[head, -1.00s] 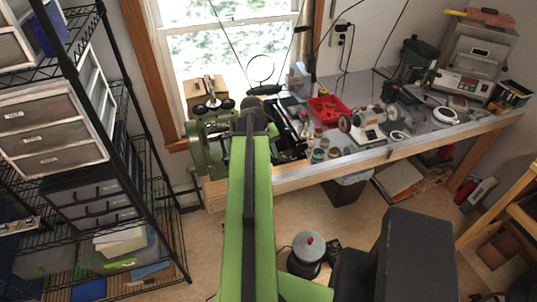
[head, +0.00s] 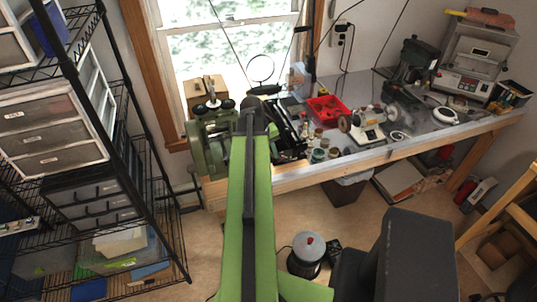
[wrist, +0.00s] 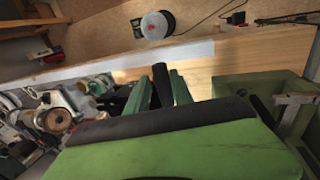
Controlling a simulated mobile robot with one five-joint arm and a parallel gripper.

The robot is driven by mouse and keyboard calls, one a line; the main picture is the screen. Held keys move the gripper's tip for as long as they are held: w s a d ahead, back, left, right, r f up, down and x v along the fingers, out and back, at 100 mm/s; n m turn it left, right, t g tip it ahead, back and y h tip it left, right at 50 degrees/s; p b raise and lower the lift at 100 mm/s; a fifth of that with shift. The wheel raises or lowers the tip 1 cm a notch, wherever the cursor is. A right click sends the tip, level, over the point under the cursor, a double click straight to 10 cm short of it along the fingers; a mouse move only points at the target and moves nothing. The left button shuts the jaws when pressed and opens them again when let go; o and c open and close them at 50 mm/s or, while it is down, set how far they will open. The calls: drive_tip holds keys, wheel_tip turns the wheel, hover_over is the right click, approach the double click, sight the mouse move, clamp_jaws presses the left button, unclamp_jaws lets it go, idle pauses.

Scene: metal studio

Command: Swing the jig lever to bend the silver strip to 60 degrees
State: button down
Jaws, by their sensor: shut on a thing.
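In the wrist view my gripper (wrist: 160,76) has two green fingers, one on each side of a dark upright bar (wrist: 162,88). It is shut on this bar, which looks like the jig lever's handle. The rest of the lever and the jig are not clearly seen. I cannot make out the silver strip or its bend angle in either view. In the head view my arm hides the gripper and what it holds, at the left end of the workbench.
A green machine (head: 207,150) stands on the bench (head: 380,153) left of my arm. A red tray (head: 327,109) and several small jars and tools lie to the right. A wire shelf (head: 150,185) stands at the left. A round container (head: 308,250) stands on the floor.

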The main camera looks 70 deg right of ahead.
drive_tip(key=shift+s+d, duration=0.25)
drive_tip(key=shift+s, duration=0.1)
idle(0.3)
drive_tip(key=f+b, duration=0.3)
drive_tip(key=shift+w+a, duration=0.2)
drive_tip(key=shift+w, duration=0.1)
wheel_tip(320, 180, down, 3)
drive_tip(key=b, duration=0.3)
drive_tip(key=shift+r, duration=0.15)
